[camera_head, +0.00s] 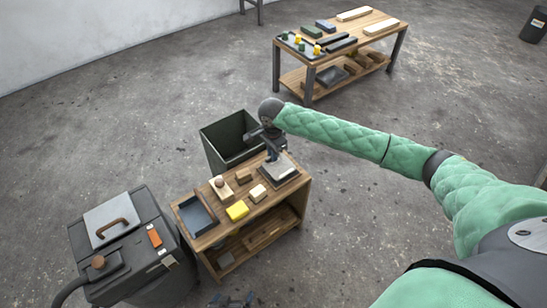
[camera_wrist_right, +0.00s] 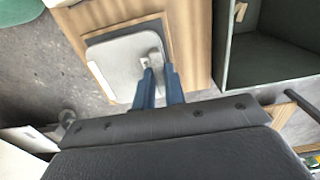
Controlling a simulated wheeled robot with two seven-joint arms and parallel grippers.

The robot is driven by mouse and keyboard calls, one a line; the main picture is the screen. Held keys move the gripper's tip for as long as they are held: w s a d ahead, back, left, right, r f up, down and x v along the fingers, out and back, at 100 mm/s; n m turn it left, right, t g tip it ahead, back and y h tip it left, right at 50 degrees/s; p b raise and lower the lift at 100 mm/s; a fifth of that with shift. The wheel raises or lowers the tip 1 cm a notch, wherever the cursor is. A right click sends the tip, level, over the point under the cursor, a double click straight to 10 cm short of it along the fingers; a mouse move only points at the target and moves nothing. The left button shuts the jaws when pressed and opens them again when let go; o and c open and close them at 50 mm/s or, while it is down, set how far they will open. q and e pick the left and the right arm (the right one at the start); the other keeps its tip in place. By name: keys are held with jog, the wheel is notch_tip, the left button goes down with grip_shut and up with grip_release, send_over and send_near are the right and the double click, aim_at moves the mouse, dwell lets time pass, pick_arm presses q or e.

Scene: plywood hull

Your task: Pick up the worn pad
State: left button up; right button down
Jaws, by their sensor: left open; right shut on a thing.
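A pale grey square plate with rounded corners, which looks like the worn pad (camera_head: 281,171), is at the right end of the low wooden bench. It also shows in the right wrist view (camera_wrist_right: 112,62), with a small raised pale piece near its right edge. My right gripper (camera_head: 271,156) points down over it, and in the wrist view its blue fingers (camera_wrist_right: 157,82) are closed on that raised piece. The plate appears to lie flat; whether it touches the surface below cannot be told. My left gripper (camera_head: 232,299) is open at the bottom edge, away from the bench.
A dark green open bin (camera_head: 228,140) stands behind the bench (camera_head: 262,212). A dark machine (camera_head: 130,245) stands at left. A second table (camera_head: 341,57) is farther back.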

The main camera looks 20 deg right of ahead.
jog(key=r, duration=0.1)
jog(key=d+r, duration=0.1)
jog(key=r, duration=0.1)
jog(key=shift+s, duration=0.2)
pick_arm(q)
jog(key=shift+s+r+p, duration=0.1)
jog(key=shift+r+p, duration=0.6)
jog(key=shift+r, duration=0.1)
pick_arm(e)
jog(key=s+d+r, duration=0.4)
jog(key=d+r, duration=0.2)
jog(key=d, duration=0.3)
jog(key=shift+s+d+r, duration=0.25)
jog(key=shift+s, duration=0.1)
jog(key=c, duration=2.2)
grip_release()
pick_arm(q)
jog(key=shift+r+p, duration=1.6)
jog(key=shift+r, duration=0.1)
pick_arm(e)
jog(key=shift+r, duration=0.75)
pick_arm(q)
jog(key=shift+d+r, duration=0.1)
jog(key=shift+r, duration=0.5)
jog(key=shift+w+r, duration=0.3)
jog(key=shift+r, duration=0.1)
pick_arm(e)
jog(key=shift+r, duration=0.1)
